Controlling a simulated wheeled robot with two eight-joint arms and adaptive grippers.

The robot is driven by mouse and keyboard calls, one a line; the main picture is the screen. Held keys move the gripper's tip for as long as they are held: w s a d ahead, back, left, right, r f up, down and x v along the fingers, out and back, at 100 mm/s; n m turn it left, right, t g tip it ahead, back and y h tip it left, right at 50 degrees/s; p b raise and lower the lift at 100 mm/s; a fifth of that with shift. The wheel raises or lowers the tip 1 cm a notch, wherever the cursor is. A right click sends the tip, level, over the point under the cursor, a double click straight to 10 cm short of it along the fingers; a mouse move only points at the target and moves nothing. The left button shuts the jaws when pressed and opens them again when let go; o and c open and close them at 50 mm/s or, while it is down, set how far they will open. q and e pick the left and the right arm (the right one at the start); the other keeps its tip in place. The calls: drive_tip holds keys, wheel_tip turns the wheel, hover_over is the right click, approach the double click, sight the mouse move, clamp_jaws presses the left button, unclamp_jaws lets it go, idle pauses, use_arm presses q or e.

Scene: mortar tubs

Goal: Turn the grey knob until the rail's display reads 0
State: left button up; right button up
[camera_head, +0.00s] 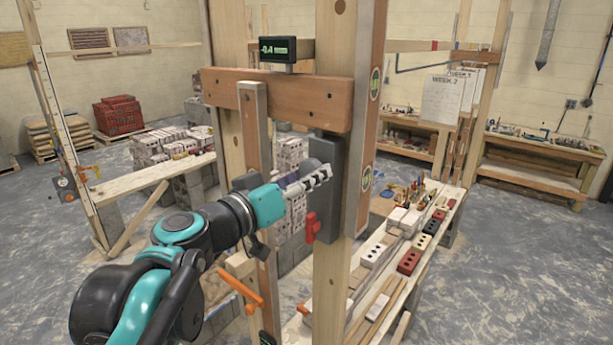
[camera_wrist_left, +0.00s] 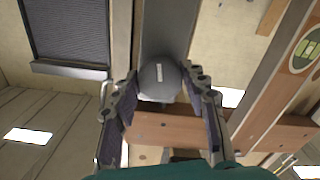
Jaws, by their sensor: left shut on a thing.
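The rail's display (camera_head: 278,49) stands on top of the wooden crosspiece; its small green digits appear to read -0.4. The round grey knob (camera_wrist_left: 158,84) sits between the fingers in the left wrist view, with a pale mark on its face. In the head view the knob (camera_head: 309,166) is partly hidden behind the fingers, beside a dark grey upright housing (camera_head: 325,165). My left gripper (camera_head: 318,178) is shut on the knob, with a finger on each side of it in the left wrist view (camera_wrist_left: 160,78). My right gripper is not in view.
Wooden posts and the crosspiece (camera_head: 225,87) stand close around my left arm. A red handle (camera_head: 311,227) is just below the gripper, and an orange handle (camera_head: 240,287) is lower left. A plank bench (camera_head: 350,290) with bricks runs along the right.

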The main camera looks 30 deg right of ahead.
use_arm(q)
drive_tip(key=shift+f+m, duration=0.15)
drive_tip(key=shift+m, duration=0.95)
drive_tip(key=o, duration=1.2)
drive_tip(key=shift+c, duration=0.2)
drive_tip(key=v, duration=1.2)
